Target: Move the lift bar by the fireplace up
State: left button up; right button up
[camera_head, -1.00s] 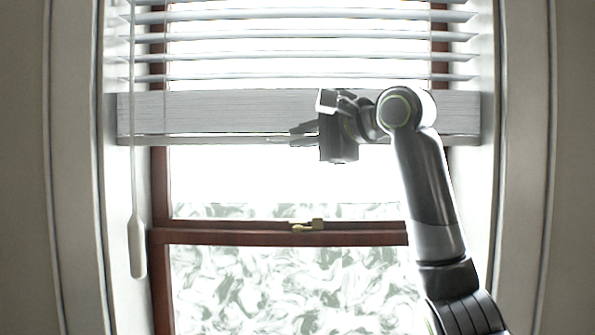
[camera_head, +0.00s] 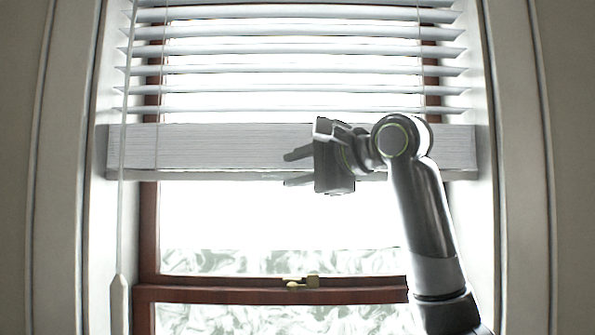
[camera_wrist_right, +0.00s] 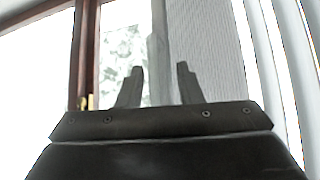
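The lift bar (camera_head: 225,148) is the wide pale-grey bottom rail of the white blind, level across the upper window. My right gripper (camera_head: 297,168) is at its lower edge, right of the middle, with its fingers pointing left and apart. The upper finger is in front of the bar's face; the lower one is just below the bar's lower edge. In the right wrist view the open fingers (camera_wrist_right: 160,75) have the bar's narrow edge behind the gap between them, and the bar's ribbed face (camera_wrist_right: 205,50) to the right. Contact cannot be told. My left gripper is out of view.
Open white slats (camera_head: 290,50) hang above the bar. A wand (camera_head: 119,295) hangs at the left. Below are the brown sash rail (camera_head: 220,294) and a brass latch (camera_head: 300,283). Pale window casing (camera_head: 505,200) stands close on the right. The space left of the gripper is free.

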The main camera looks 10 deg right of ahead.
jog(key=shift+s, duration=0.1)
jog(key=b+v, duration=0.8)
jog(key=v, duration=0.9)
jog(key=shift+s, duration=0.2)
